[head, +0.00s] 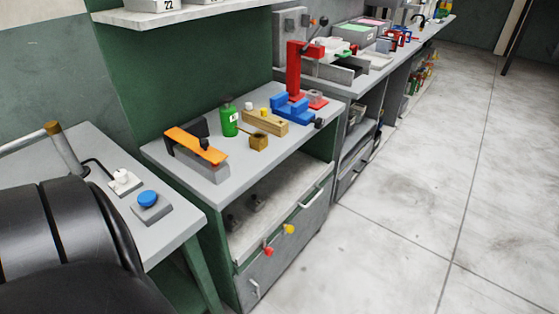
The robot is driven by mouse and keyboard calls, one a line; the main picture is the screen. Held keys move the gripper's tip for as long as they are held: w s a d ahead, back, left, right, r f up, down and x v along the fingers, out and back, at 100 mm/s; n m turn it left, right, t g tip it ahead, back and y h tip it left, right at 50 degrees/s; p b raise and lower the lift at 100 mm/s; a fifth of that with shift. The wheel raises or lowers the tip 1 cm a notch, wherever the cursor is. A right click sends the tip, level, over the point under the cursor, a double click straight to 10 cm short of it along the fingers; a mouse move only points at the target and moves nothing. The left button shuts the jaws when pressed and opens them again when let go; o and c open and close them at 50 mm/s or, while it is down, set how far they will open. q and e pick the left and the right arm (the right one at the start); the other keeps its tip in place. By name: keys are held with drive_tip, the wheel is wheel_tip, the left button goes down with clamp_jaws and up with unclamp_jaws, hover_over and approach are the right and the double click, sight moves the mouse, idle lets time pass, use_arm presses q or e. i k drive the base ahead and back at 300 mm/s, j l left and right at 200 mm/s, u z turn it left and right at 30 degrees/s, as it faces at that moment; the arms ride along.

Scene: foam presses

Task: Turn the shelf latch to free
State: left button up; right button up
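No part is clearly recognisable as the shelf latch. A red knob (268,250) and a yellow knob (289,229) stick out at the front edge of the open shelf (275,205) under the grey workbench. They are small, and I cannot tell whether either is the latch or how it is turned. A drawer front (285,256) with light handles is below the shelf. Neither of my grippers is in view.
The workbench top (215,188) holds an orange-armed tool (196,145), a green bottle (229,118), a wooden block (265,122), a blue vise (291,108) and a red press (295,70). A black padded shape (60,245) fills the lower left. The floor (400,215) at right is clear.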

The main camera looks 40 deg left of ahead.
sight(268, 252)
drive_tip(key=i+u, duration=0.4)
drive_tip(key=i+l+u, duration=0.15)
drive_tip(key=u, duration=0.25)
drive_tip(key=i+l+u, duration=0.2)
drive_tip(key=u, duration=0.2)
drive_tip(key=i+l+u, duration=0.2)
drive_tip(key=l+u, duration=0.25)
